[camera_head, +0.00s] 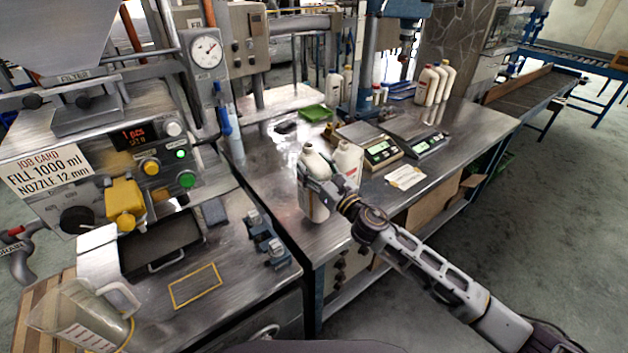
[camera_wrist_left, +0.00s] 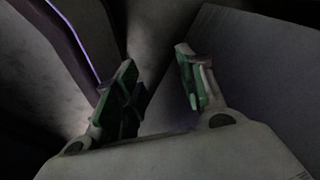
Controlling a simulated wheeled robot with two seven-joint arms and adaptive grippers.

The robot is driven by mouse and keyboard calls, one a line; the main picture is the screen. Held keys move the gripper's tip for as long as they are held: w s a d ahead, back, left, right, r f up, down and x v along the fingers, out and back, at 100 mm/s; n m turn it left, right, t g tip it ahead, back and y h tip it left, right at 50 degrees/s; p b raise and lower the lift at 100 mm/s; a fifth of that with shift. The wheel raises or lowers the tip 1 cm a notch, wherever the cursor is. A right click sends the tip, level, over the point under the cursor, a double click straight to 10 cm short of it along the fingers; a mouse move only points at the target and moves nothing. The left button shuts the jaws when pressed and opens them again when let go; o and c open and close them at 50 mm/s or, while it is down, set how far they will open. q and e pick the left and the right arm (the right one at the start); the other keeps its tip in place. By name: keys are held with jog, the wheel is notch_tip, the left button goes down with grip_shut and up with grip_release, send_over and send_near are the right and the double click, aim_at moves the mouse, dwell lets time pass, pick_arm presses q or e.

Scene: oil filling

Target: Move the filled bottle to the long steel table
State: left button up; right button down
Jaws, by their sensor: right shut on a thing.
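A cream-white bottle (camera_head: 314,207) is in the jaws of my right gripper (camera_head: 318,184) in the head view. It is upright over the front left part of the long steel table (camera_head: 268,190). I cannot tell whether its base touches the top. A second, similar bottle (camera_head: 348,157) stands just right of it, partly behind my gripper. My left gripper shows only in the left wrist view (camera_wrist_left: 160,90); its green-padded fingers are apart with nothing between them.
The filling machine (camera_head: 130,165) with its gauge and yellow valve stands left. Two scales (camera_head: 383,152) and a paper card (camera_head: 405,177) lie right of the bottles. Several white bottles (camera_head: 433,85) stand at the table's back. A green tray (camera_head: 314,113) lies behind.

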jog(key=shift+r, duration=0.15)
jog(key=shift+f, duration=0.55)
pick_arm(q)
jog(key=d, duration=0.1)
jog(key=b, duration=0.1)
jog(key=w+d, duration=0.1)
jog(key=shift+d+f+b, duration=0.3)
jog(key=shift+d+f, duration=0.05)
pick_arm(e)
notch_tip(320, 180, down, 3)
jog(key=shift+r, duration=0.1)
jog(key=c, duration=0.9)
grip_release()
pick_arm(q)
jog(key=shift+w+r, duration=0.15)
jog(key=shift+w, duration=0.25)
pick_arm(e)
jog(key=o, duration=0.4)
jog(key=shift+c, duration=0.2)
